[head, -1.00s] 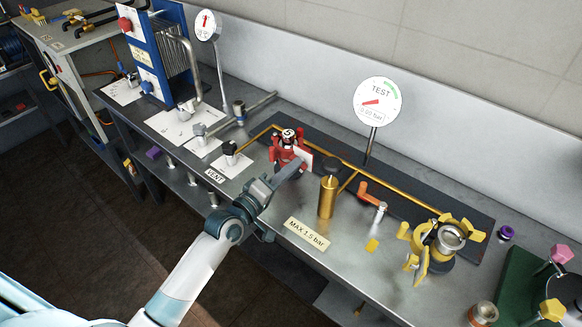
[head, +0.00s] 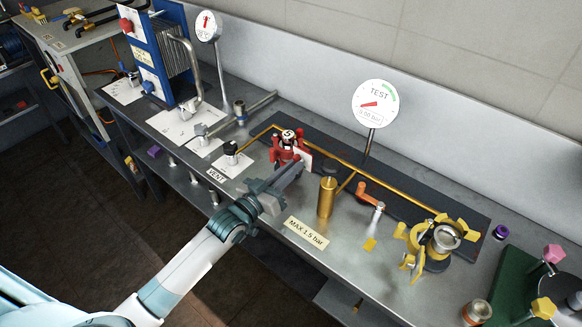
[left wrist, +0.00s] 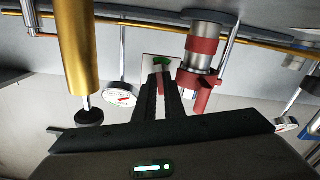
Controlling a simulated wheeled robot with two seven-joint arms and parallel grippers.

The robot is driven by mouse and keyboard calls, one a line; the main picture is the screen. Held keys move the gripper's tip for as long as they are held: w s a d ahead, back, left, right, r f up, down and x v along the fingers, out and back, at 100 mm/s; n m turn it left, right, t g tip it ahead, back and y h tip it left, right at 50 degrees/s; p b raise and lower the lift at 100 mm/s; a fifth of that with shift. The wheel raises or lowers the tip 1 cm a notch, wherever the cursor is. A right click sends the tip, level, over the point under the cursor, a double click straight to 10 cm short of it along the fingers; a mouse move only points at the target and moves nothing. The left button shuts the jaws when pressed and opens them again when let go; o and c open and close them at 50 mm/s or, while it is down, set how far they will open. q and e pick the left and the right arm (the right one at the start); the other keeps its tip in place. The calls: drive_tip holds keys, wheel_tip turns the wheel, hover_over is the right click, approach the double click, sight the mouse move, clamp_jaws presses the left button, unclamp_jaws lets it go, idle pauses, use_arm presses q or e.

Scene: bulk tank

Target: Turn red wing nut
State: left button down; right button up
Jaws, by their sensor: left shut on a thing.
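The red wing nut (head: 283,152) sits on a red and metal fitting with a dark and white top, on the steel bench left of the brass cylinder. The fitting also shows in the left wrist view (left wrist: 203,55), right of my fingers. My left gripper (head: 296,171) reaches it from the front. In the left wrist view its two dark fingers (left wrist: 160,88) are shut on a narrow red piece, which looks like a wing of the nut. A white plate (head: 305,157) stands just behind the fingertips. The fingers hide part of the wing. My right gripper is not in view.
The brass cylinder (head: 326,197) and an orange-handled valve (head: 368,192) stand right of the nut. A black-knobbed valve (head: 231,150) stands to its left. The TEST gauge (head: 376,104) is behind. A yellow clamp (head: 432,243) is farther right. The front bench strip is mostly clear.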

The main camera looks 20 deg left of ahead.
use_arm(q)
drive_tip(key=shift+m, duration=1.5)
drive_tip(key=c, duration=1.8)
unclamp_jaws()
drive_tip(key=shift+c, duration=0.2)
drive_tip(key=shift+s, duration=0.1)
drive_tip(key=b+v, duration=0.4)
drive_tip(key=v, duration=1.3)
drive_tip(key=shift+a, duration=0.1)
